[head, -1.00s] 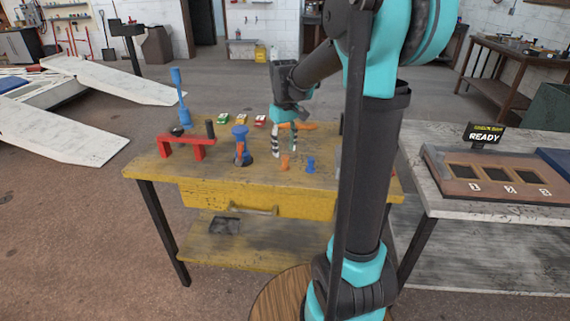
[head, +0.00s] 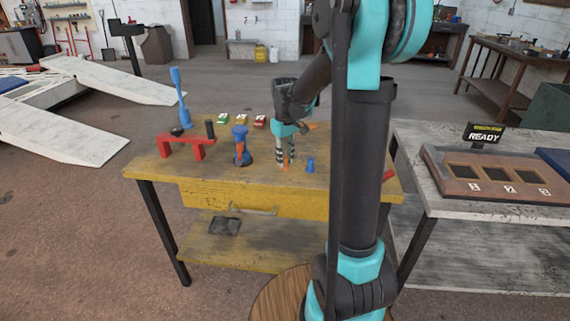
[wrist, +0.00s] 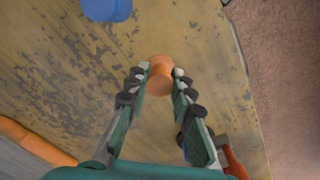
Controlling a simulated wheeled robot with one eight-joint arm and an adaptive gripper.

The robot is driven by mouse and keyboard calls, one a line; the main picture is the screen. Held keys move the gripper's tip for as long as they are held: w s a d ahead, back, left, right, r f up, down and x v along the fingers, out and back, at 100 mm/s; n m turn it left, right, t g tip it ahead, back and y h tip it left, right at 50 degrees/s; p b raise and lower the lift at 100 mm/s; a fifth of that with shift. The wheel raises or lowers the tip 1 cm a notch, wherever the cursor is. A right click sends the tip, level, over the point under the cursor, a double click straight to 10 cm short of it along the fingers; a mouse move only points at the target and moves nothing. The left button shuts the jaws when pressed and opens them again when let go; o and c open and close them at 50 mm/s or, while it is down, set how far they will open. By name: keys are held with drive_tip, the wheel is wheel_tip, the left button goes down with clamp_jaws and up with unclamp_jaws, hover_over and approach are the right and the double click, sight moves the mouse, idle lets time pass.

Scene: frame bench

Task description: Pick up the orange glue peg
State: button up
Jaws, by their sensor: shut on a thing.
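The orange glue peg (wrist: 160,74) is between my gripper's fingertips in the wrist view, with a finger touching it on each side. In the head view the peg (head: 286,162) shows as a small orange bit between the fingers, mostly covered by them. My gripper (head: 283,160) points down over the front part of the yellow bench; it also shows in the wrist view (wrist: 158,73). It is shut on the peg. I cannot tell whether the peg is clear of the bench top.
A blue peg (head: 310,165) stands close to the right of my gripper. A blue stand with an orange part (head: 241,146) is to its left, and a red frame (head: 186,140) farther left. Small coloured boxes (head: 241,120) lie at the back. The bench front (head: 215,182) is bare.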

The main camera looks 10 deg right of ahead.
drive_tip(key=shift+c, duration=0.7)
